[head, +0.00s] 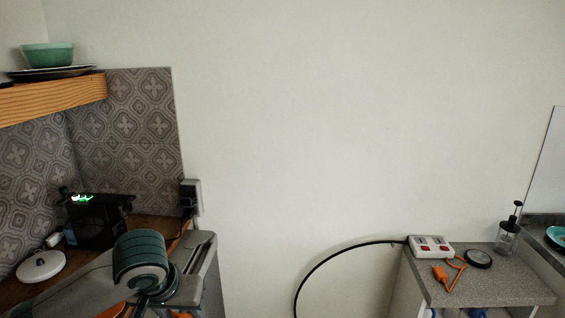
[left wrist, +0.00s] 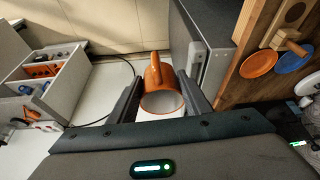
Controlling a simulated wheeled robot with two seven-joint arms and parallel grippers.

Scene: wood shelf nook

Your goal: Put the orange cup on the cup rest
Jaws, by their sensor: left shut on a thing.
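The orange cup (left wrist: 162,88) is between the fingers of my left gripper (left wrist: 162,74) in the left wrist view. The gripper is shut on it. The cup's open mouth faces the wrist camera, and its handle points to the far side. In the head view, my left arm at the lower left hides the gripper; small orange patches at the bottom edge cannot be made out clearly. I cannot pick out the cup rest for certain. A black machine (head: 97,221) with a green light stands on the wooden counter. My right gripper is not in view.
A round white lidded thing (head: 41,266) sits left of my arm on the counter. A wooden shelf (head: 54,98) overhangs it, bearing plates and a green bowl (head: 49,55). In the wrist view, orange (left wrist: 259,64) and blue (left wrist: 293,58) discs are by the wood. A grey-topped cabinet (head: 485,287) stands right.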

